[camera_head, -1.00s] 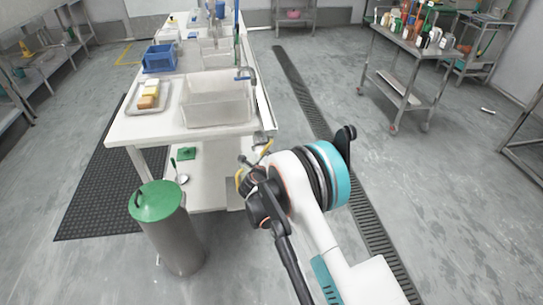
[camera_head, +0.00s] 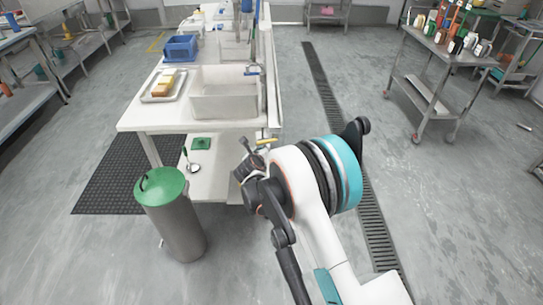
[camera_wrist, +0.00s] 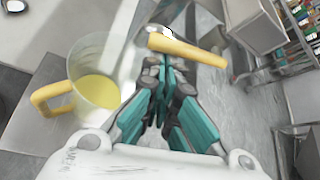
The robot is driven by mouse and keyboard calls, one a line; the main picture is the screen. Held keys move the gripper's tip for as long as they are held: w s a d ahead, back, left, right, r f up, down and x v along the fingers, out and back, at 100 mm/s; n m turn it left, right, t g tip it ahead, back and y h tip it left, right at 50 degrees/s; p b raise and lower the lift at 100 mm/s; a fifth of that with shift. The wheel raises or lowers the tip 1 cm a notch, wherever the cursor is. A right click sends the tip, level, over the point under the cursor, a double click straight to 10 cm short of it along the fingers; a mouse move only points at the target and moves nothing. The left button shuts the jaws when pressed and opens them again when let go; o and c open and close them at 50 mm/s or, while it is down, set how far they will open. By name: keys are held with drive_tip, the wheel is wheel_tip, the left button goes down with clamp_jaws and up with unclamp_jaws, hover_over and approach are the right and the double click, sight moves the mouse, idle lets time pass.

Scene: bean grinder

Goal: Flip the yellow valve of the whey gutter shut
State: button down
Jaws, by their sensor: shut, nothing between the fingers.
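The yellow valve handle (camera_wrist: 190,49) lies across the upper middle of the wrist view, slanting slightly down to the right from a metal pivot. It also shows in the head view (camera_head: 265,140) as a small, nearly level yellow bar at the table's near right side. My gripper (camera_wrist: 165,66) is shut and empty, its teal fingers pointing at the handle near its pivot end. The tips are very close to it; I cannot tell whether they touch. In the head view my gripper (camera_head: 246,158) is partly hidden by my wrist. The gutter is hard to make out.
A clear jug (camera_wrist: 96,78) with a yellow handle and yellow liquid stands close left of my fingers. A white table (camera_head: 150,119) with a basin (camera_head: 224,104) is behind.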

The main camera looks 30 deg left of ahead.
drive_tip(key=shift+s+a+r, duration=0.1)
drive_tip(key=shift+a+r, duration=0.1)
drive_tip(key=shift+r, duration=0.3)
drive_tip(key=shift+s, duration=0.1)
idle(0.5)
